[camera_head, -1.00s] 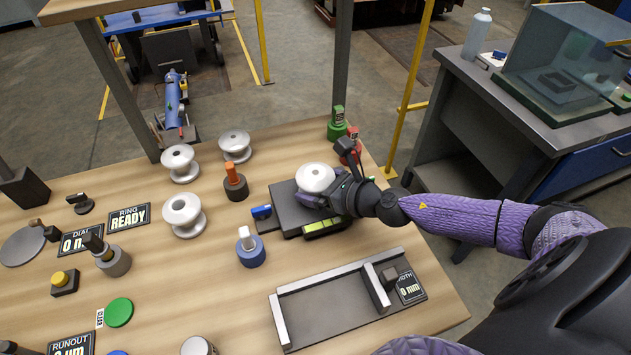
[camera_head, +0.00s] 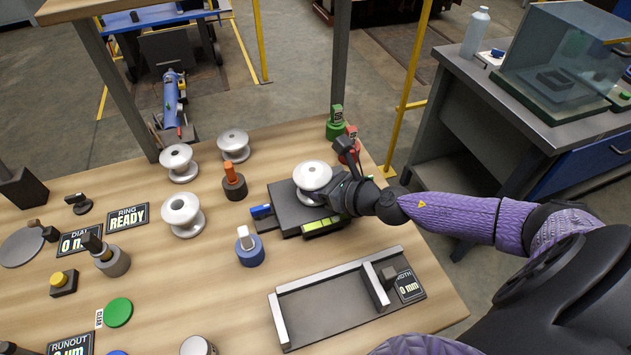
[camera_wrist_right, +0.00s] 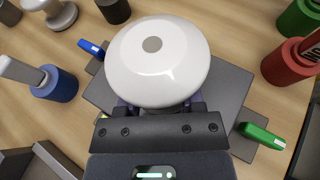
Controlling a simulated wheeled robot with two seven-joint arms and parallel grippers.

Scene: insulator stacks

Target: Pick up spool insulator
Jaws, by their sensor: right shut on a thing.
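A white spool insulator (camera_head: 313,177) is at the dark square plate (camera_head: 284,207) on the right part of the bench. My right gripper (camera_head: 330,195) comes in from the right and is shut on this spool. In the right wrist view the spool (camera_wrist_right: 158,62) fills the upper middle, upright, and its top flange hides most of the fingers (camera_wrist_right: 158,108). I cannot tell whether its base touches the plate. Three more white spools (camera_head: 179,163), (camera_head: 234,145) and (camera_head: 183,215) stand upright to the left. My left gripper is not in view.
Orange-topped (camera_head: 234,182) and blue-based (camera_head: 249,246) posts stand left of the plate. Green (camera_head: 336,124) and red (camera_head: 348,150) posts stand behind it. A shallow rail fixture (camera_head: 335,305) lies in front. A bench post (camera_head: 342,60) rises at the back.

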